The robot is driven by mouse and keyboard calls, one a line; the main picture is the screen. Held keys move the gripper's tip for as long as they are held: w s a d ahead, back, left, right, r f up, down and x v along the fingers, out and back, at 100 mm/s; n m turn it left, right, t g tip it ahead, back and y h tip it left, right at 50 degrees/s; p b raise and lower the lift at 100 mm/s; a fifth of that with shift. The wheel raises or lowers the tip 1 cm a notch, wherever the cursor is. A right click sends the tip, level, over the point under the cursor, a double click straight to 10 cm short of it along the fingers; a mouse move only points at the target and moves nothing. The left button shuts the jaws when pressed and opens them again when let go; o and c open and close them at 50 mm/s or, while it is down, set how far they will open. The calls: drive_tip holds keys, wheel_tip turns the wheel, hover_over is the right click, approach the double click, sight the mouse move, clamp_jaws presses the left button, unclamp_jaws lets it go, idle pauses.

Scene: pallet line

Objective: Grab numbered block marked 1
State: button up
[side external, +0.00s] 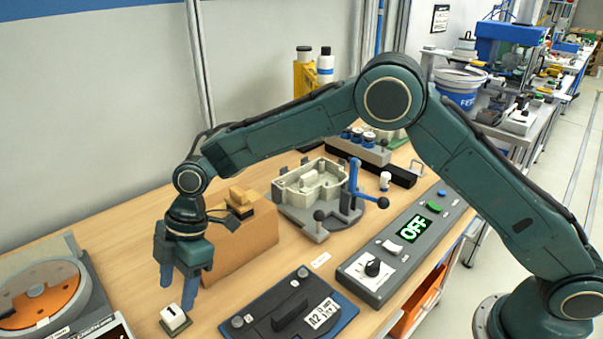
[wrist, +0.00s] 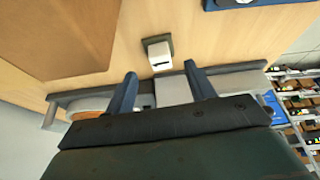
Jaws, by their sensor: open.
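The numbered block marked 1 (side external: 173,317) is a small white cube on a dark square base, standing on the wooden table at the lower left of the side view. In the wrist view the block (wrist: 159,54) is at upper centre, beyond the fingertips and between their lines. My gripper (side external: 178,293) points down with its blue fingers apart, above and close to the block. In the wrist view my gripper (wrist: 158,80) is open with nothing between its fingers. The block's number is not readable in the wrist view.
A cardboard box (side external: 240,240) stands right behind my gripper. A control box showing OFF (side external: 400,250) is further right. Bare table surrounds the block.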

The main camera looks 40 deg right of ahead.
sight(172, 311)
drive_tip(key=shift+x, duration=2.6)
drive_tip(key=shift+a, duration=0.1)
drive_tip(key=shift+r, duration=0.1)
drive_tip(key=c, duration=1.1)
drive_tip(key=shift+r, duration=0.1)
wheel_tip(172, 311, up, 20)
drive_tip(key=shift+f, duration=0.1)
